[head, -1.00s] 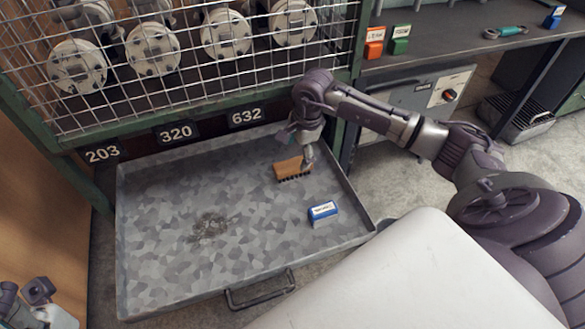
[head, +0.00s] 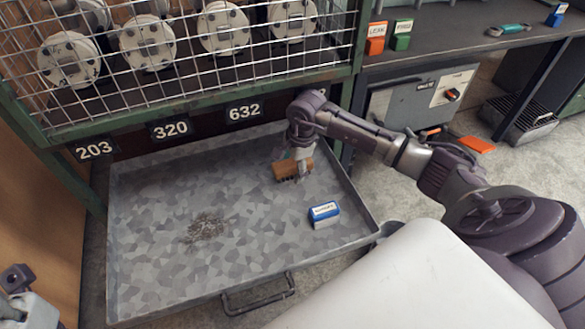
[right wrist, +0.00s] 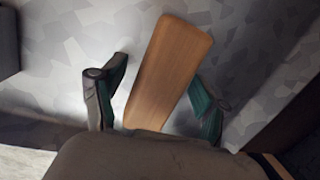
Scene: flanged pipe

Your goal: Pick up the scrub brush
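The scrub brush (head: 286,170) has a wooden back and dark bristles. It sits bristles down in the grey metal tray (head: 150,250), toward the tray's back right. My right gripper (head: 303,168) is down at the brush. In the right wrist view, the two fingers of the gripper (right wrist: 160,80) stand apart on either side of the wooden back (right wrist: 170,70), with gaps showing beside it. The bristles are hidden there. Part of my left gripper (head: 18,290) shows at the bottom left corner; its fingers cannot be made out.
A blue and white block (head: 324,214) lies in the tray in front of the brush. Dark debris (head: 206,228) lies at the tray's middle. A wire cage (head: 190,60) with flanged pipes stands behind. A workbench (head: 450,40) is at the right. The tray's left side is clear.

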